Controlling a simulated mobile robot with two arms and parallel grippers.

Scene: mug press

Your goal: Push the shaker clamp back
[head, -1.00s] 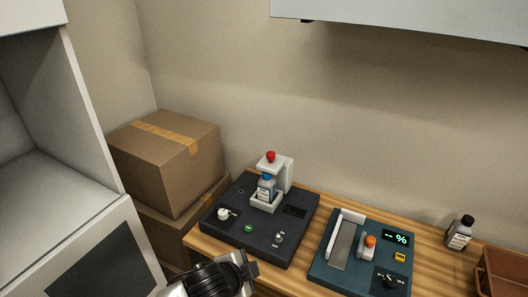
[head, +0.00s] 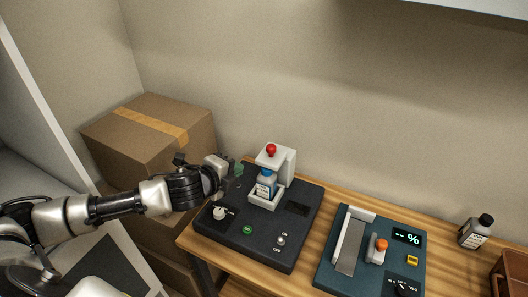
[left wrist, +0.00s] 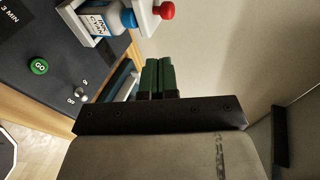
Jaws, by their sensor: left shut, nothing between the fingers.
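The shaker (head: 262,222) is a dark box on the wooden table, with a white clamp (head: 276,158) topped by a red knob (head: 271,149). A small bottle (head: 266,183) with a blue cap stands in the white holder under the clamp. In the left wrist view the bottle (left wrist: 112,18) and red knob (left wrist: 167,10) show at the top. My left gripper (head: 237,170) is shut and empty, just left of the clamp and apart from it. Its green fingertips also show together in the left wrist view (left wrist: 158,77). My right gripper is not in view.
A teal device (head: 370,257) with a lit percent display stands to the right on the table. A dark-capped bottle (head: 474,233) and a brown tray (head: 513,277) are further right. Cardboard boxes (head: 150,135) stand behind my left arm. A wall is close behind the table.

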